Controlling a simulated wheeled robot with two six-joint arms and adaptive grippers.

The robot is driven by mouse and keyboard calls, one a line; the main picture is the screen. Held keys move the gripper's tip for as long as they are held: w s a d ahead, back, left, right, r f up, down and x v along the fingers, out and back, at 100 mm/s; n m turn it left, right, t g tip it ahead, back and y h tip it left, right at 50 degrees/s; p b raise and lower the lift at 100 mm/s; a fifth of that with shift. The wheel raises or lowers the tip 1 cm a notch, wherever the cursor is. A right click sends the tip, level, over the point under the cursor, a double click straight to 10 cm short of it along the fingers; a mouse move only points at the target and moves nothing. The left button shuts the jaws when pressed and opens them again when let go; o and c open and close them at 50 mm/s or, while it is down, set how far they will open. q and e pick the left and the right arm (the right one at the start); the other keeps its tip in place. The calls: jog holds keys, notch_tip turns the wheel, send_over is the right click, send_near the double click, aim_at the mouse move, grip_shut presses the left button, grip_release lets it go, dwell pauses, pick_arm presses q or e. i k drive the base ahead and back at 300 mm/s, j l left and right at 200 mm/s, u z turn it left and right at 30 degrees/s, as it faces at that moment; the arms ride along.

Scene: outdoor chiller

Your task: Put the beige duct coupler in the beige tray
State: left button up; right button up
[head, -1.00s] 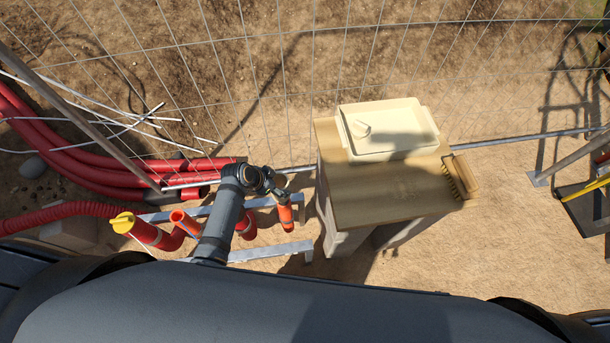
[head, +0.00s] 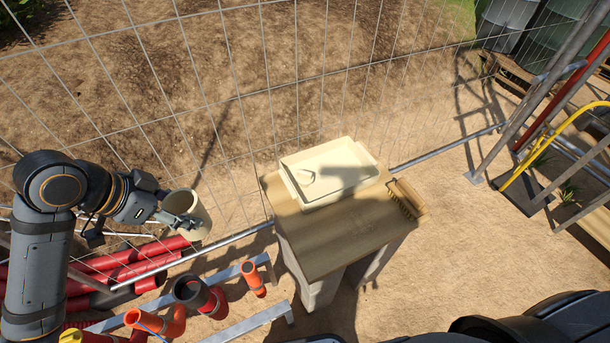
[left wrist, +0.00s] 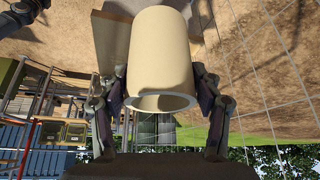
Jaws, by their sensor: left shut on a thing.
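The beige duct coupler (head: 187,214) is a short hollow cylinder, held up in the air left of the wooden table. My left gripper (head: 184,218) is shut on it. In the left wrist view the coupler (left wrist: 161,58) sits between the two fingers (left wrist: 163,92), with its open end towards the camera. The beige tray (head: 330,174) lies on the back part of the table top; part of it is in shadow. A small beige shape shows inside the tray at its left. My right gripper is not in view.
A wire mesh fence (head: 240,120) runs behind. Orange and red pipe pieces (head: 203,297) stand on a metal rack at the lower left. The table's front is bare.

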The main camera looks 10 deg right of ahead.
aim_at(349, 168)
jog(key=i+l, duration=0.1)
jog(key=l, duration=0.45)
jog(key=i+l, duration=0.1)
jog(key=l, duration=0.45)
jog(key=i+l+u, duration=0.1)
jog(key=l, duration=0.45)
jog(key=i+l, duration=0.15)
jog(key=l, duration=0.4)
